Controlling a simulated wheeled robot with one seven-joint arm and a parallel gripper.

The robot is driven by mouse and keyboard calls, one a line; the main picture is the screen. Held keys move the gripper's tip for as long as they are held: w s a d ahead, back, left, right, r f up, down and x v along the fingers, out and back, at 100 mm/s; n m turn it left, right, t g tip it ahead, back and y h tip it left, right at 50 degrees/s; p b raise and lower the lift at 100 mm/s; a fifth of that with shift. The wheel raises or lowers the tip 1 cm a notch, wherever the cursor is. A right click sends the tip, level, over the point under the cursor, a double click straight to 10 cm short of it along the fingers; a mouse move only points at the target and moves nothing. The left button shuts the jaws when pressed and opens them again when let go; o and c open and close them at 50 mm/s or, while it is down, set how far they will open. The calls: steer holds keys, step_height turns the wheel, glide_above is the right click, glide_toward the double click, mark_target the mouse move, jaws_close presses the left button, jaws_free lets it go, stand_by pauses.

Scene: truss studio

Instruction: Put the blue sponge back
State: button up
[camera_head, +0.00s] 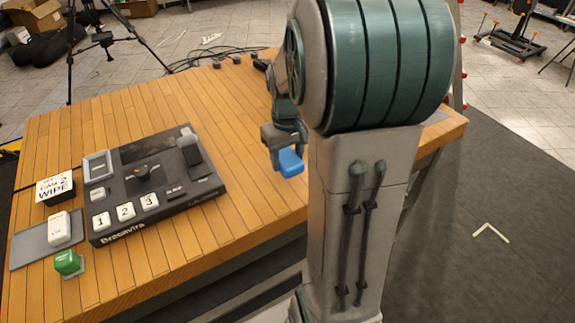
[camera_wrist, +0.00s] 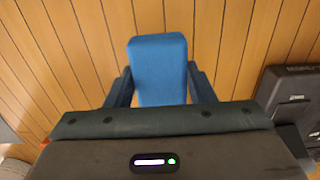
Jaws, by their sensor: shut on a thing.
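The blue sponge (camera_head: 291,163) is held in my gripper (camera_head: 283,148) above the wooden table, right of the black console. In the wrist view the sponge (camera_wrist: 158,70) is a blue block between the two dark fingers of my gripper (camera_wrist: 158,88), with table planks behind it. My gripper is shut on it. A white box lettered with "WIPE" (camera_head: 54,188) stands at the left of the table. A grey mat (camera_head: 32,246) lies in front of it with a white block (camera_head: 59,228) on it.
The black console (camera_head: 150,205) with numbered buttons takes the left middle of the table (camera_head: 235,110). Bare planks lie behind it and to its right. Cables (camera_head: 215,55) lie at the back edge. A tripod (camera_head: 105,40) stands behind the table. My arm hides the table's right part.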

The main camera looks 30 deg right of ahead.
mark_target(288, 167)
steer(key=shift+f, duration=1.85)
steer(key=shift+f, duration=0.2)
steer(key=o, duration=0.9)
steer(key=shift+r, duration=0.1)
steer(key=shift+o, duration=0.2)
